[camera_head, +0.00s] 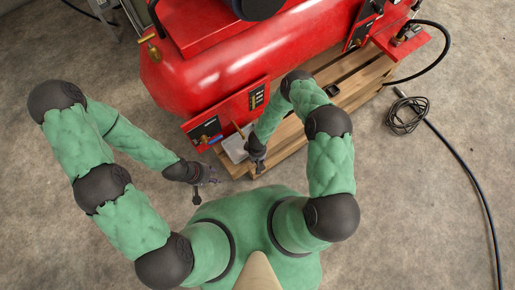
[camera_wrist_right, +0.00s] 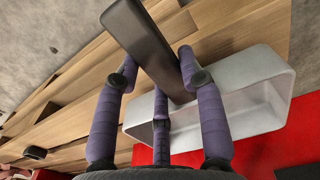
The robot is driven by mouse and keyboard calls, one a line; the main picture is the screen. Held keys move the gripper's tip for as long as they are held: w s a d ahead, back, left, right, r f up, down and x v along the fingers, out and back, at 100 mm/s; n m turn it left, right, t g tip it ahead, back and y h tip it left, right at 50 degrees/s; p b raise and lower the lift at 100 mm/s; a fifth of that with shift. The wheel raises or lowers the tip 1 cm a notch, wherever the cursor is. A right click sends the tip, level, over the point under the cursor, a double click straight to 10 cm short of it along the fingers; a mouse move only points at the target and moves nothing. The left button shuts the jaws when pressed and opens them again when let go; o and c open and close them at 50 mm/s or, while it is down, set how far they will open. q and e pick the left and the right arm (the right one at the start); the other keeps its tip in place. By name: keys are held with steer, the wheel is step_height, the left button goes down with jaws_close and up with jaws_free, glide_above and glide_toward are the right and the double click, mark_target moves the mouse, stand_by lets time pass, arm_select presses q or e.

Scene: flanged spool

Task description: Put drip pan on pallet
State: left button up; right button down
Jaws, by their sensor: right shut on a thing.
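The light grey drip pan (camera_head: 236,149) is a shallow open-sided box at the pallet's near left end, under the red tank. In the right wrist view the pan (camera_wrist_right: 262,75) lies beyond the fingers, over wood and red metal. My right gripper (camera_wrist_right: 158,65) has its purple fingers closed around a dark grey bar (camera_wrist_right: 145,35) that meets the pan. In the head view the right gripper (camera_head: 256,158) is beside the pan's right side. The wooden pallet (camera_head: 285,137) runs under the tank. I cannot tell whether the pan touches it. My left gripper (camera_head: 209,178) hangs left of the pan, apart from it; its fingers are too small to judge.
The large red tank machine (camera_head: 230,75) covers most of the pallet, with a brass valve at its left. A black hose (camera_head: 465,150) and a coiled cable (camera_head: 405,115) lie at right. Concrete floor (camera_head: 400,220) is clear at the lower right.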

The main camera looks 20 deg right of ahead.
arm_select(q)
steer(key=shift+f, duration=0.6)
arm_select(e)
steer(key=shift+f, duration=0.95)
arm_select(q)
steer(key=shift+b, duration=0.3)
arm_select(e)
steer(key=shift+f, duration=0.15)
steer(key=c, duration=0.8)
jaws_free()
steer(key=shift+s, duration=0.1)
arm_select(q)
steer(key=shift+f, duration=0.2)
arm_select(e)
steer(key=shift+o, duration=0.2)
